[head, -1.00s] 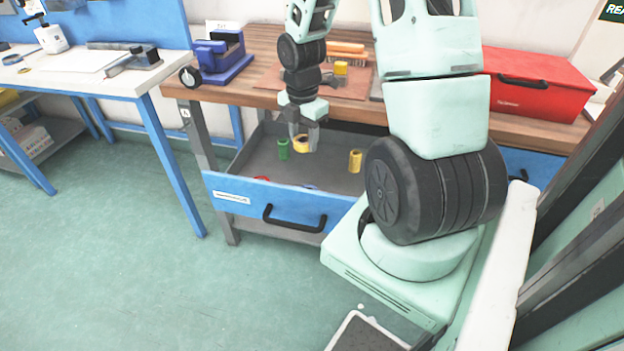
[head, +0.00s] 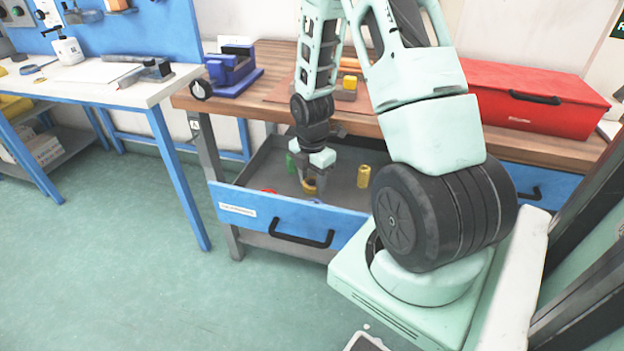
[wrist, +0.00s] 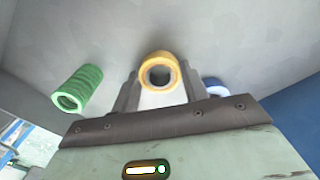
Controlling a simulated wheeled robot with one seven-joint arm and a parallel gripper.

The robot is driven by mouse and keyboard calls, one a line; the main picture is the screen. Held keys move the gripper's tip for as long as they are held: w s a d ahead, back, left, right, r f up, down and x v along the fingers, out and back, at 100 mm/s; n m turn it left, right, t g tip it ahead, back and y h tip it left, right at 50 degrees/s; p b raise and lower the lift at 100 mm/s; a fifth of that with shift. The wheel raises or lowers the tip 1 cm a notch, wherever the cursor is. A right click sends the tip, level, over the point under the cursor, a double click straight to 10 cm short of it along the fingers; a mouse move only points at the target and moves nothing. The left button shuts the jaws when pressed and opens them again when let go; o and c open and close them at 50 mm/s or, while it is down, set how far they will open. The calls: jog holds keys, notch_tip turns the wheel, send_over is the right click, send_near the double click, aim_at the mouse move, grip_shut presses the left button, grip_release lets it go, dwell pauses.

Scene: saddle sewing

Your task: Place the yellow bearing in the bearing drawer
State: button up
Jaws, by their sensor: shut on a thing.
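The yellow bearing (head: 310,187), a short ring, is held low inside the open drawer, near its floor. My gripper (head: 309,183) is shut on it. In the wrist view the yellow bearing (wrist: 160,72) sits between the two fingers (wrist: 160,92), its round hole facing the camera. The open drawer has a blue front (head: 335,219) with a white label and a grey inside. Whether the bearing touches the drawer floor I cannot tell.
In the drawer, a yellow cylinder (head: 363,176) stands right of my gripper, and a green ribbed cylinder (wrist: 78,88) stands left. A red item (head: 268,190) and a blue ring (wrist: 214,87) lie near the front. The wooden worktop (head: 225,105) is above the drawer.

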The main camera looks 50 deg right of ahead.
jog(key=o, duration=1.2)
jog(key=shift+f, duration=0.15)
notch_tip(320, 180, up, 12)
jog(key=p, duration=0.2)
jog(key=a+r+m, duration=0.2)
jog(key=a+r, duration=0.1)
jog(key=a, duration=0.7)
jog(key=a+r+m, duration=0.2)
jog(key=a+r, duration=0.1)
jog(key=a, duration=0.7)
jog(key=s+a+r+m, duration=0.1)
jog(key=s+a+m, duration=0.1)
jog(key=s+a, duration=0.3)
jog(key=s+a+r+m, duration=0.1)
jog(key=s+a, duration=0.4)
jog(key=s+a+r+m, duration=0.1)
jog(key=s+a+m, duration=0.1)
jog(key=s+a, duration=0.3)
jog(key=shift+s+a+r+m+y, duration=0.15)
jog(key=shift+a+r+m+y, duration=0.15)
jog(key=shift+r, duration=0.1)
